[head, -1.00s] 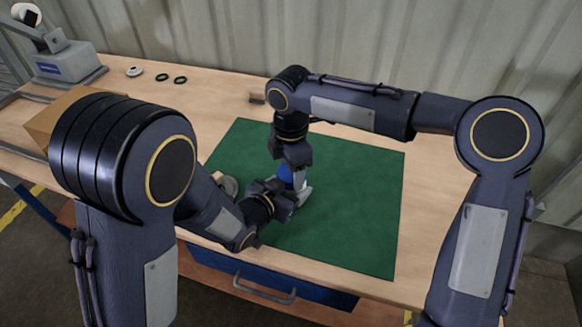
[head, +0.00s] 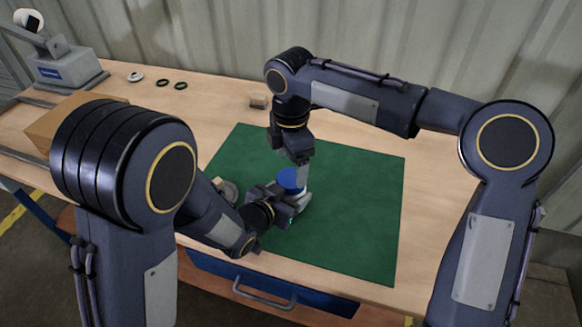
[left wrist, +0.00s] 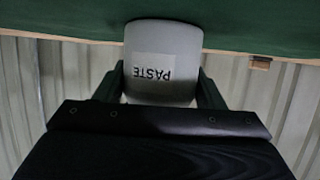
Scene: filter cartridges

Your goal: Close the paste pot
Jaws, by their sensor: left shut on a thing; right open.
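The paste pot (left wrist: 160,65) is a pale grey cup with a PASTE label, upside down in the left wrist view. My left gripper (head: 288,203) is shut around its body, one finger on each side. A blue lid (head: 290,181) shows above the left gripper in the head view, at the pot's top; whether it sits fully down cannot be told. My right gripper (head: 301,172) is open, pointing down close beside and behind the blue lid. The pot's body is mostly hidden by the left gripper in the head view.
A green mat (head: 350,215) covers the bench middle, its right side clear. A round grey item (head: 228,190) lies left of the left gripper, partly hidden. A small brown block (head: 258,101), two dark rings (head: 172,84), a pale ring (head: 135,77) and a cardboard box (head: 62,122) stand farther off.

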